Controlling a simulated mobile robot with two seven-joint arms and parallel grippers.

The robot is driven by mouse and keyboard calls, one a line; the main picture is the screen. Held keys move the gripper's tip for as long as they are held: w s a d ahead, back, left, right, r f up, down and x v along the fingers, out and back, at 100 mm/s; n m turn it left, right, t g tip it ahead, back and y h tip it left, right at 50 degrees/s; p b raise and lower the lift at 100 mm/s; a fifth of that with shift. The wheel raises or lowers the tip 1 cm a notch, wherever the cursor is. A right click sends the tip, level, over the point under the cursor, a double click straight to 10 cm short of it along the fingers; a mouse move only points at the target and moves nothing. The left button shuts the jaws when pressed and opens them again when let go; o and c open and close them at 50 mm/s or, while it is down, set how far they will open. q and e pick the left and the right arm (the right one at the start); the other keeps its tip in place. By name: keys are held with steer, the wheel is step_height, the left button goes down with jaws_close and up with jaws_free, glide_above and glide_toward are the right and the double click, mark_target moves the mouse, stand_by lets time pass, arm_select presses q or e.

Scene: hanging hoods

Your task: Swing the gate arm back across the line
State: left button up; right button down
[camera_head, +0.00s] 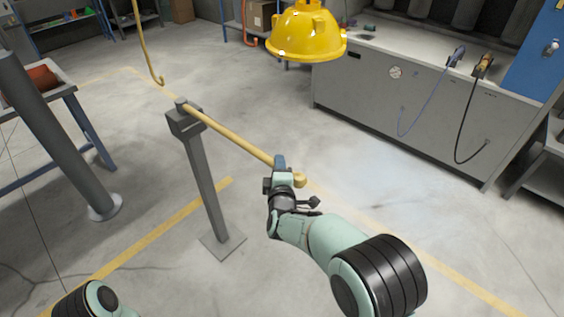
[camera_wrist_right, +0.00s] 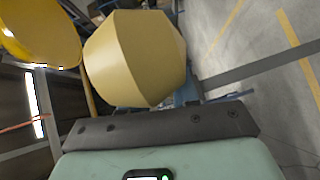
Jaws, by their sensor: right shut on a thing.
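The gate arm (camera_head: 235,138) is a yellow-tan pole with a round knob (camera_head: 299,180) at its free end. It runs from the top of a grey post (camera_head: 204,185) down and right in the head view. My right gripper (camera_head: 281,164) is shut on the pole just short of the knob. In the right wrist view the tan knob (camera_wrist_right: 133,58) fills the upper middle, and the fingertips are hidden. Yellow lines are painted on the floor; one (camera_head: 150,235) passes left of the post's foot. My left arm shows only at the bottom left edge; its gripper is out of view.
A yellow hood (camera_head: 306,35) hangs above and beyond the knob. A yellow hook (camera_head: 156,78) hangs near the post top. A grey bench (camera_head: 430,105) stands at the back right, and a thick grey column (camera_head: 55,130) at left. The floor right of my arm is clear.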

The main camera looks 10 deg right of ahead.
steer(key=c, duration=0.9)
jaws_free()
steer(key=shift+c, duration=0.2)
arm_select(q)
steer(key=shift+w+r, duration=0.1)
steer(key=shift+r, duration=0.15)
arm_select(e)
steer(key=s+a+r, duration=0.1)
steer(key=s+r, duration=0.1)
steer(key=s, duration=1.1)
steer(key=shift+a, duration=0.4)
steer(key=shift+f, duration=0.15)
